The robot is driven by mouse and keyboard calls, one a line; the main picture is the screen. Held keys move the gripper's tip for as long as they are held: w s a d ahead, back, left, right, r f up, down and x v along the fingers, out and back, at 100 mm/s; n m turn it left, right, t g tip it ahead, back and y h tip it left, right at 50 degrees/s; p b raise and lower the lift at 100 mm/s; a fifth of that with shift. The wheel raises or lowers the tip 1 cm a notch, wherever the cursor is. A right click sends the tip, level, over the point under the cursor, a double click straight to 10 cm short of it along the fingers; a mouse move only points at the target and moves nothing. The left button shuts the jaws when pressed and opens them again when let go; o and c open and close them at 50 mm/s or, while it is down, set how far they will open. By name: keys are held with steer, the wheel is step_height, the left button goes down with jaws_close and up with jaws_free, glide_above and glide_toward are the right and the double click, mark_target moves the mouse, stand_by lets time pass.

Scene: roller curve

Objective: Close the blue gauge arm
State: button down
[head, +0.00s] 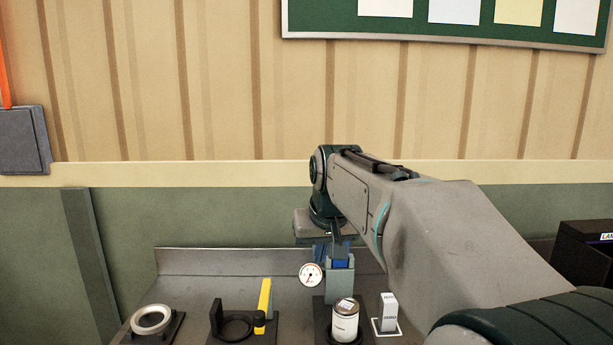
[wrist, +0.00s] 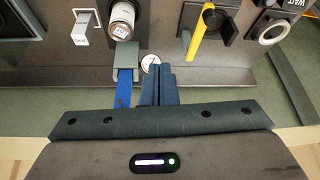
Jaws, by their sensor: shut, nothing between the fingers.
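The blue gauge arm (wrist: 123,89) extends from a grey post (wrist: 124,58) on the side away from the labelled can (wrist: 121,22). In the head view the blue arm (head: 340,263) shows partly behind the top of the post (head: 341,282). A round white dial gauge (head: 311,275) is beside the post; in the wrist view the dial (wrist: 151,63) is partly hidden by my fingers. My gripper (wrist: 158,72) is shut and empty, close beside the blue arm on the dial's side. I cannot tell whether they touch. The can (head: 345,320) stands upright before the post.
A yellow lever (head: 265,297) on a black fixture with a round recess stands to the left. A light ring (head: 150,320) on a black base is farther left. A small white block (head: 388,311) stands right of the can. The bench has a raised back edge (head: 220,262).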

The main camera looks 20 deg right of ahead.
steer(key=w+d+r+m+t+h+p, duration=0.1)
steer(key=w+d+r+p, duration=0.1)
steer(key=w+d+r, duration=0.75)
steer(key=w+d+r+m+t+h+p, duration=0.1)
steer(key=w+d+r, duration=0.45)
steer(key=w, duration=0.65)
steer(key=x, duration=0.3)
steer(key=s+f+x, duration=0.1)
steer(key=x, duration=0.5)
steer(key=shift+s+a+f, duration=0.2)
steer(key=shift+a+f, duration=0.05)
steer(key=shift+a, duration=0.1)
steer(key=shift+s+f+b, duration=0.25)
steer(key=shift+s+b, duration=0.1)
steer(key=shift+b, duration=0.05)
steer(key=shift+s+a, duration=0.15)
steer(key=shift+s, duration=0.15)
steer(key=shift+s+a+f+t+b, duration=0.1)
steer(key=shift+f+t+b, duration=0.1)
steer(key=shift+t+b, duration=0.15)
